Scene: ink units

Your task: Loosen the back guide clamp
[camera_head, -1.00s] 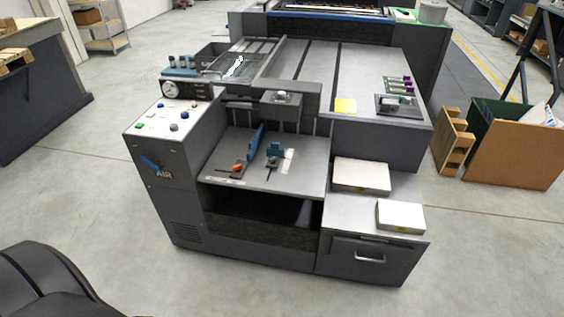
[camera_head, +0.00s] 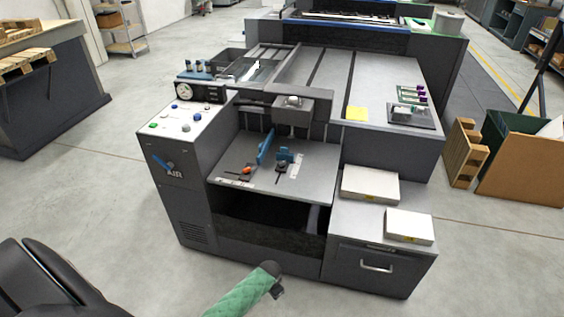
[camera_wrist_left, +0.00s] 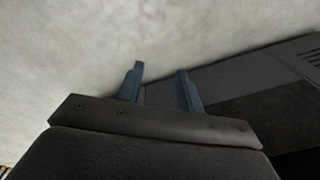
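On the grey feed table (camera_head: 318,172) of the press stand a tall thin blue guide plate (camera_head: 266,147) and, to its right, a small blue block guide (camera_head: 285,154). An orange knob (camera_head: 247,170) is by the tall plate. A dark grey knob (camera_head: 281,167) is at the block guide's foot, by a slot. I cannot read which one is labelled the back guide. My left gripper (camera_wrist_left: 160,88) shows two blue fingers apart with nothing between them, over the floor near the press's vented side. A green-sleeved arm part (camera_head: 240,293) enters low, well short of both knobs. My right gripper is not seen.
A control panel (camera_head: 183,120) with buttons is left of the feed table. White stacks (camera_head: 369,184) and (camera_head: 409,226) lie on the right ledge. A dark housing (camera_head: 303,107) overhangs the table's back.

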